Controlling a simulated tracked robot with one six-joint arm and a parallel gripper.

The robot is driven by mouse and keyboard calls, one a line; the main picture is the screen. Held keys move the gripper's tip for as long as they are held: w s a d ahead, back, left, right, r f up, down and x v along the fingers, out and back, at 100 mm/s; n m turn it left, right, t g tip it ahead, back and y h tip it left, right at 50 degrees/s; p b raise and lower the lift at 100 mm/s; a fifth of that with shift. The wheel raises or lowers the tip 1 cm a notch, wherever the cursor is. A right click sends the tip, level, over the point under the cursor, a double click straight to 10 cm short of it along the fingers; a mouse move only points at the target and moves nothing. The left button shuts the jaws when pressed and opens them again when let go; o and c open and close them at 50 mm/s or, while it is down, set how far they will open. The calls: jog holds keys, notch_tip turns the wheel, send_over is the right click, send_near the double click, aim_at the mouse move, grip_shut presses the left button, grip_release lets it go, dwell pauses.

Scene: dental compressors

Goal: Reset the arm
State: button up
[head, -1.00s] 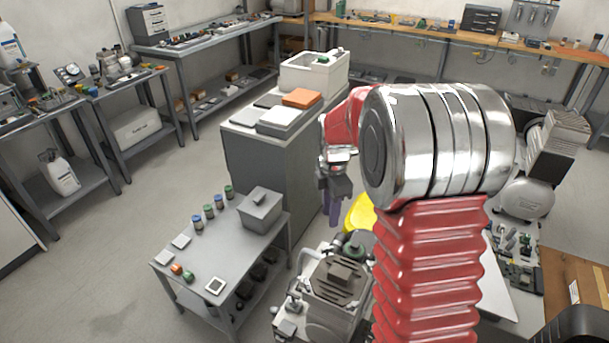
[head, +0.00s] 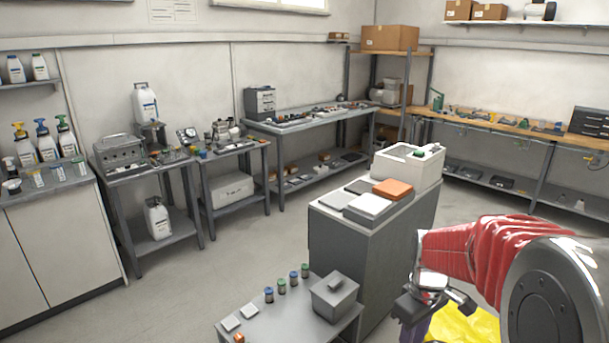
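My gripper (head: 412,312) shows at the lower right in the head view, hanging at the end of my red and silver arm. It is dark grey and points down, to the right of the grey cabinet's lower part. A purple part shows below it, cut off by the bottom edge. I cannot tell whether that part is a finger or a held thing, or whether the gripper is open or shut.
A grey cabinet (head: 340,255) carries an orange box (head: 393,188) and a white bin (head: 408,168). A low grey table (head: 285,328) with small jars stands before it. Yellow material (head: 465,325) lies beside my arm. Benches line the walls. Floor is clear at left.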

jog(key=s+a+r+m+t, duration=0.2)
jog(key=s+a+r+m, duration=0.1)
jog(key=s+r, duration=0.3)
jog(key=s+a+r+m+t, duration=0.3)
jog(key=s+a+r, duration=0.2)
jog(key=s, duration=0.6)
notch_tip(320, 180, up, 2)
jog(key=shift+r+t, duration=0.2)
jog(key=shift+t, duration=0.1)
jog(key=shift+a, duration=0.1)
dwell(0.9)
